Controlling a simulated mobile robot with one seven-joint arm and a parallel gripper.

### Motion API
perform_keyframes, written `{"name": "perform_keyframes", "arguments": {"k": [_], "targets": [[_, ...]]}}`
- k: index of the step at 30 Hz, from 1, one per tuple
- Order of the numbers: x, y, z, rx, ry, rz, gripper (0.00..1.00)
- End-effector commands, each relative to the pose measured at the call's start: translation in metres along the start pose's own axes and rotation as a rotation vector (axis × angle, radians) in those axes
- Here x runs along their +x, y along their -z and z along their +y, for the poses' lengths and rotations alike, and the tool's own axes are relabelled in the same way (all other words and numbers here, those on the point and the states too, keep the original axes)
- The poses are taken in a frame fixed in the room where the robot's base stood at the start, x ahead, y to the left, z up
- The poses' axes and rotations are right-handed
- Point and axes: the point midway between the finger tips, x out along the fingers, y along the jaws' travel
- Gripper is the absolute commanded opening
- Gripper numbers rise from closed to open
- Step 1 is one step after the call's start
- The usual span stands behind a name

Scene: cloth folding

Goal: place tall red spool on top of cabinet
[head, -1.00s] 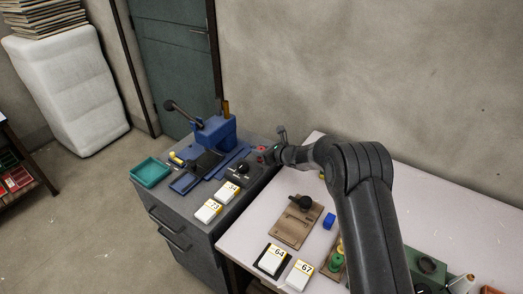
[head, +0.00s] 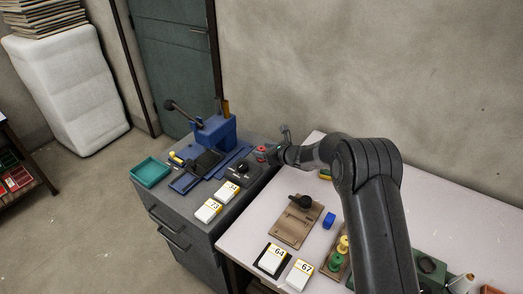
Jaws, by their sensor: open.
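The red spool (head: 261,153) stands on top of the grey cabinet (head: 228,222), near its back right edge beside the white table. It looks small here, with a paler band at its middle. My gripper (head: 272,152) is open, at the end of my dark arm, just to the right of the spool. My wrist hides part of the gripper, and I cannot tell whether a finger touches the spool.
A blue press (head: 214,135), a teal tray (head: 150,172) and white number cards (head: 208,210) also stand on the cabinet. The white table (head: 262,225) holds a brown board (head: 294,222), a blue block (head: 329,221) and green and yellow spools (head: 336,262).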

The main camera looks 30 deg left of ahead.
Motion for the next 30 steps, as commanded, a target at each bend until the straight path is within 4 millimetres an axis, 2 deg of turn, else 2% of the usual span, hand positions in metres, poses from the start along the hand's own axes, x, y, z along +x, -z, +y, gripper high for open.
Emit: {"name": "perform_keyframes", "arguments": {"k": [9, 15, 19, 26, 30], "targets": [[-0.066, -0.001, 0.0, 0.0, 0.002, -0.001, 0.51], [-0.095, 0.0, 0.0, 0.0, 0.0, -0.001, 0.51], [-0.102, 0.0, 0.001, -0.001, -0.001, -0.001, 0.51], [-0.104, 0.0, 0.001, -0.001, -0.002, 0.0, 0.51], [-0.114, -0.008, 0.0, -0.036, -0.005, 0.002, 0.51]]}}
